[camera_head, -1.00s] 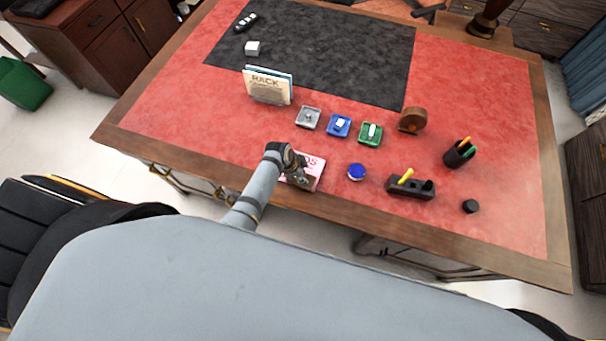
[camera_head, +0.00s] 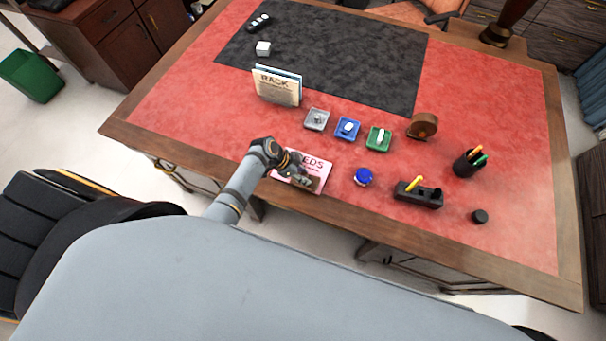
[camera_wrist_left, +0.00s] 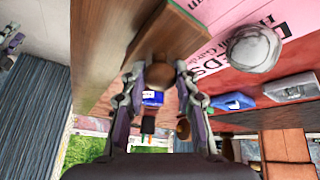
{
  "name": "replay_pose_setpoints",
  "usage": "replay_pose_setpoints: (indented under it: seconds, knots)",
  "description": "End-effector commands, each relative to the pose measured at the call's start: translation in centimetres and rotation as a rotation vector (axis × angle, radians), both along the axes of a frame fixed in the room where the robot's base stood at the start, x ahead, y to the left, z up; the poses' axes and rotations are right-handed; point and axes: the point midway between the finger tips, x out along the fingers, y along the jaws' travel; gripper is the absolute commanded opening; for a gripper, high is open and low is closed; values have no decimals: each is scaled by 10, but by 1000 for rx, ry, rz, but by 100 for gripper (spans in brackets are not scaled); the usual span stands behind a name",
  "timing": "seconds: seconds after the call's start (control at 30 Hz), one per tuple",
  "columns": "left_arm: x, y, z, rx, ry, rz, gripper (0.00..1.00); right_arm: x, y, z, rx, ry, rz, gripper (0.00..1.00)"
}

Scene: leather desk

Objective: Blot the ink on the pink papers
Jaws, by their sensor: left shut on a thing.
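The pink paper (camera_head: 318,167), with dark print reading in part "EDS", lies near the front edge of the desk. My left gripper (camera_head: 299,172) is over it and hides part of it. In the left wrist view the gripper (camera_wrist_left: 160,80) is shut on the round brown knob of a wooden blotter (camera_wrist_left: 172,32). The pink paper (camera_wrist_left: 285,15) shows beside the blotter there, with a round grey object (camera_wrist_left: 255,48) on or just above it. I cannot tell whether the blotter touches the paper, and I make out no clear ink mark. My right gripper is out of view.
Grey (camera_head: 316,119), blue (camera_head: 347,129) and green (camera_head: 378,139) trays stand behind the paper. A blue-topped jar (camera_head: 363,176), black holder (camera_head: 420,194) and pen cup (camera_head: 468,163) are to its right. An upright booklet (camera_head: 277,87) stands behind left. The red desk left of the paper is clear.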

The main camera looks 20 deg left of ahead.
Motion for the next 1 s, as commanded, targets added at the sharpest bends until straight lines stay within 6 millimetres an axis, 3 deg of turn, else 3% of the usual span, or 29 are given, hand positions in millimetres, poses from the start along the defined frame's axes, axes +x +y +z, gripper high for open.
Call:
replay_pose_setpoints:
  seconds: [0.2,0.53,1.0]
  knots:
    - [-1,-9,2,106,-5,0,5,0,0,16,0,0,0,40]
    - [-1,-11,1,160,-10,0,5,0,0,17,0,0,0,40]
    - [0,-11,45,158,-13,0,5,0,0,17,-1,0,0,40]
